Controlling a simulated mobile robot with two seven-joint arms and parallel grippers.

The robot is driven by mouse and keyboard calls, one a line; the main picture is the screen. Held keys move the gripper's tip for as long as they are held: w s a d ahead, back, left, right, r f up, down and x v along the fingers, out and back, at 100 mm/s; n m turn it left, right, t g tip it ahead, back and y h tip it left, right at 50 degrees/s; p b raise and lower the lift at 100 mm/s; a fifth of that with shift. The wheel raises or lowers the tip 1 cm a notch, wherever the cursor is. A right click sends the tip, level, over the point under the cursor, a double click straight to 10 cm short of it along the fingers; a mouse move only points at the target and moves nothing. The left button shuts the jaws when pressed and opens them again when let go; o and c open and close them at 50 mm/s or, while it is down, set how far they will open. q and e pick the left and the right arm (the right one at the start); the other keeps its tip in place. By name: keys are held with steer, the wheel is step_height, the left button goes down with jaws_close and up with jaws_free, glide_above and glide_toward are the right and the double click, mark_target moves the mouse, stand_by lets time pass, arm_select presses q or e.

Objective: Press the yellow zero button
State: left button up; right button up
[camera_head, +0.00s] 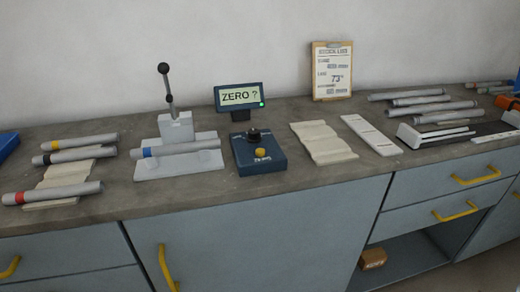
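The yellow zero button (260,152) sits on the front part of a dark blue box (258,166) on the counter, just in front of a black knob (254,135). The button is uncovered and nothing touches it. A small display (239,97) on a stand behind the box reads "ZERO ?" and has a lit green light at its lower right. Neither of my grippers is in view.
Left of the box, a grey lever fixture (176,127) holds a tube with a blue band (182,149). More tubes (52,192) lie at the far left. A folded cloth (323,143) and a white strip (371,135) lie to the right. A clipboard (332,71) leans on the wall.

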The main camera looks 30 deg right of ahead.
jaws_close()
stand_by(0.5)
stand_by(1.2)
